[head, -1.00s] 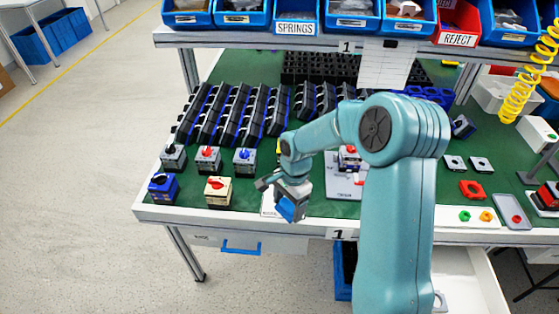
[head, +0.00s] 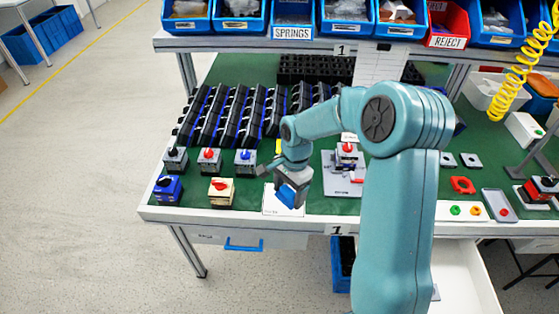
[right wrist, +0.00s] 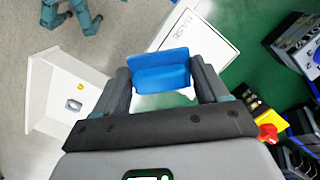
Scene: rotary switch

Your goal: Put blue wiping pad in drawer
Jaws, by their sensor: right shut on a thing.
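The blue wiping pad (head: 287,196) is held by my right gripper (head: 292,184) over the front edge area of the workbench, above a white sheet. In the right wrist view the pad (right wrist: 160,70) sits between the two fingers of the right gripper (right wrist: 165,82), which are shut on it. An open white drawer (head: 468,272) pulls out below the bench at the lower right, partly hidden by my right arm. In the right wrist view the open drawer (right wrist: 50,110) lies at the left, with a small grey item in it. My left gripper is out of view.
Several rotary switches, including a cream one (head: 221,191), stand left of the gripper. A white sheet (head: 272,205) lies beneath it. A fixture (head: 340,180) stands to its right. A shut drawer with a blue handle (head: 243,244) is under the bench's left side.

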